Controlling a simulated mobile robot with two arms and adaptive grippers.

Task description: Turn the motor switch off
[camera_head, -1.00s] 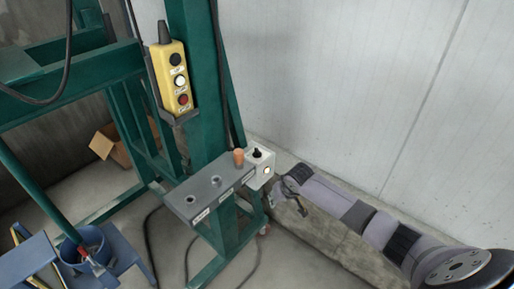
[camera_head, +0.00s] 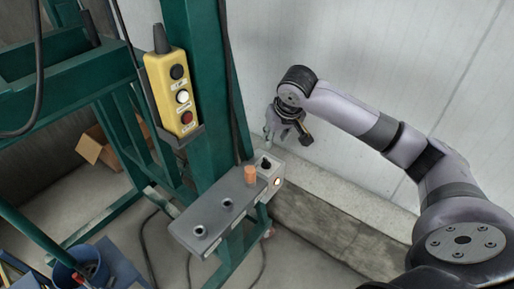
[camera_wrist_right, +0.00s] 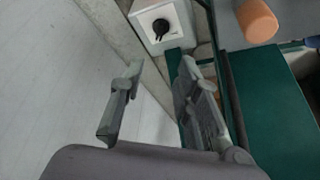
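The motor switch (camera_head: 266,163) is a black rotary knob on a small light-grey box (camera_head: 272,172) at the right end of a grey shelf on the green frame. A small light glows on the box's side. The knob also shows at the top of the right wrist view (camera_wrist_right: 161,27). My right gripper (camera_head: 285,140) is just above and behind the box in the head view, apart from the knob. In the right wrist view its two fingers (camera_wrist_right: 157,88) are spread with nothing between them. My left gripper is in neither view.
A grey shelf (camera_head: 200,217) with an orange cylinder (camera_head: 250,175) adjoins the box. A yellow button pendant (camera_head: 172,88) hangs on the green post (camera_head: 205,110). A blue bucket (camera_head: 92,262) and a cardboard box (camera_head: 98,146) are at left. A pale wall (camera_head: 380,60) rises behind my right arm.

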